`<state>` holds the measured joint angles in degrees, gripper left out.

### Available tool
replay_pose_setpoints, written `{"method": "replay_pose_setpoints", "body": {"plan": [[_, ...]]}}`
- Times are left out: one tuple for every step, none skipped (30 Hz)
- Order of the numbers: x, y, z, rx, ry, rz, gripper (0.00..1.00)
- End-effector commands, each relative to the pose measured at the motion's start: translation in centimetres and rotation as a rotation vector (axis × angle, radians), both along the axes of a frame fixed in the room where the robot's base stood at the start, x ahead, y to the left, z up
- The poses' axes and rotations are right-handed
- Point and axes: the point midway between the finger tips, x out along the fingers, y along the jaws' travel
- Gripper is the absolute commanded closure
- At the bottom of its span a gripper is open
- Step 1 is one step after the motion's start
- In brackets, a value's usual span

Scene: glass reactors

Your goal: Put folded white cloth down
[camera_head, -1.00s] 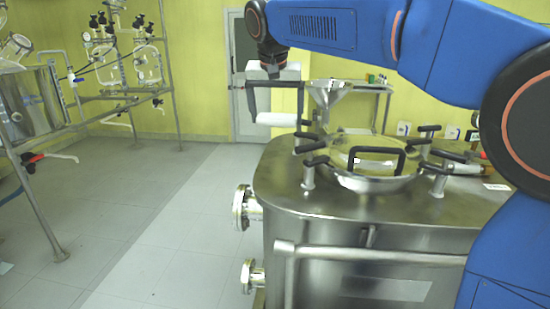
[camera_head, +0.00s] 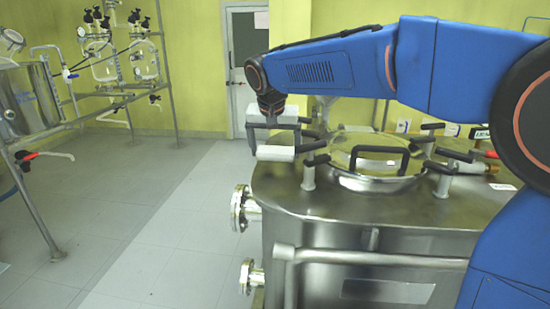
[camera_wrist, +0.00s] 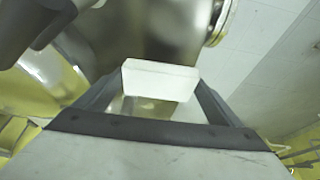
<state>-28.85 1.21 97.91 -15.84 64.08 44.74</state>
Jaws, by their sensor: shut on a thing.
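The folded white cloth (camera_head: 276,153) is a flat white block held between the fingers of my gripper (camera_head: 272,141). In the head view it is low over the left back edge of the steel vessel's top (camera_head: 300,196); I cannot tell whether it touches the metal. In the wrist view the cloth (camera_wrist: 160,79) sits between the two dark fingertips, with the shiny steel surface beyond it. My gripper is shut on the cloth and points down.
Flanged pipe ends (camera_head: 242,208) stick out from the vessel's left side. Glass reactors on a rack (camera_head: 110,60) stand at the far left. The floor between is clear.

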Motion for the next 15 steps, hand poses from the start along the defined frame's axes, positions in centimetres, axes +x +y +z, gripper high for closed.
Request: {"method": "replay_pose_setpoints", "body": {"plan": [[-0.1, 0.0, -0.9, -0.003, 0.004, 0.000, 0.35], [0.0, 0.0, -1.3, -0.001, 0.003, -0.001, 0.35], [0.0, 0.0, -1.8, -0.001, 0.002, -0.001, 0.35], [0.0, 0.0, -2.2, -0.002, 0.003, -0.001, 0.35], [-0.1, 0.0, -2.5, -0.001, 0.003, -0.001, 0.35], [0.0, 0.0, -2.7, -0.001, 0.002, 0.000, 0.35], [0.0, 0.0, -2.8, -0.001, 0.001, 0.000, 0.35], [0.0, 0.0, -2.8, 0.000, 0.000, 0.000, 0.35], [0.0, 0.0, -2.8, 0.000, 0.000, 0.000, 0.35], [0.0, 0.0, -2.8, 0.000, 0.000, 0.000, 0.35], [0.0, 0.0, -2.8, 0.000, 0.000, 0.000, 0.35], [0.0, 0.0, -2.8, 0.000, 0.000, 0.000, 0.35], [0.0, 0.0, -2.8, 0.000, 0.001, 0.000, 0.35], [0.0, 0.0, -2.8, 0.000, 0.001, 0.000, 0.35], [0.0, 0.0, -2.9, 0.000, 0.001, 0.000, 0.35]]}}
